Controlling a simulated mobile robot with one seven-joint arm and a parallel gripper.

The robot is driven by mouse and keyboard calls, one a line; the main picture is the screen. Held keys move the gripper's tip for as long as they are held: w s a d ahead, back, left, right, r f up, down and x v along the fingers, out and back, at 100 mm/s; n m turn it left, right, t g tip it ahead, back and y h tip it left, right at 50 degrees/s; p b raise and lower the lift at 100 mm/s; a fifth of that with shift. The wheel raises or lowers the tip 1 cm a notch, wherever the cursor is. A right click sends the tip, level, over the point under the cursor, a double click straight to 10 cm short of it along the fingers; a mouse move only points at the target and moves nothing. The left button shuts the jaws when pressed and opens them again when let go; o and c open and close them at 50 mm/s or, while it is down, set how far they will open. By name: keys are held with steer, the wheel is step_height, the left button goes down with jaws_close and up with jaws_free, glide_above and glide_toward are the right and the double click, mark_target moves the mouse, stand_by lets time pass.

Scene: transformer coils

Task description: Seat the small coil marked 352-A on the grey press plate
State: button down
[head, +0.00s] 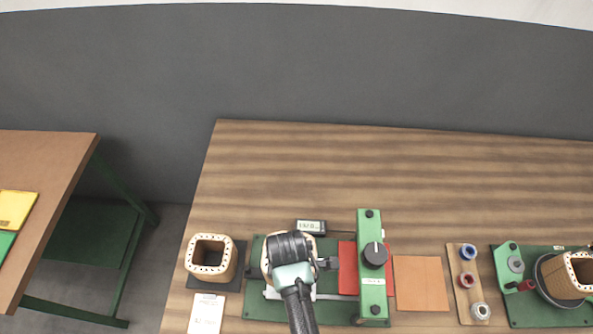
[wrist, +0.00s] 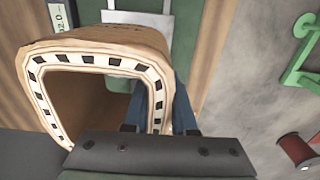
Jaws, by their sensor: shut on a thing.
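My gripper (head: 290,255) is over the left part of the green press base (head: 254,310) in the head view and hides most of what is under it. In the wrist view its blue fingers (wrist: 182,105) are shut on the wall of a tan, square-mouthed coil (wrist: 155,45) with a white rim of dark slots. A tan edge of this coil (head: 265,262) shows beside my gripper in the head view. I cannot read a 352-A mark on it. A pale grey plate (head: 271,294) shows partly beneath. I cannot tell whether the coil touches it.
Another tan coil (head: 229,262) stands on a dark mat at left, near a white label (head: 205,314). A green bridge (head: 370,225) with a black knob and a red plate (head: 347,262) are just right of my gripper. A small display (head: 311,226) is behind. The table's back is clear.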

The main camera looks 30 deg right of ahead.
steer(key=shift+f+b, duration=2.85)
steer(key=shift+b, duration=0.1)
steer(key=shift+d+p, duration=0.2)
steer(key=shift+p, duration=0.1)
steer(key=shift+f, duration=0.55)
steer(key=shift+f, duration=0.3)
steer(key=shift+f+b, duration=0.4)
steer(key=shift+f, duration=0.1)
steer(key=c, duration=0.7)
jaws_free()
steer(key=shift+s, duration=0.1)
steer(key=shift+o, duration=0.3)
steer(key=shift+s+f, duration=0.1)
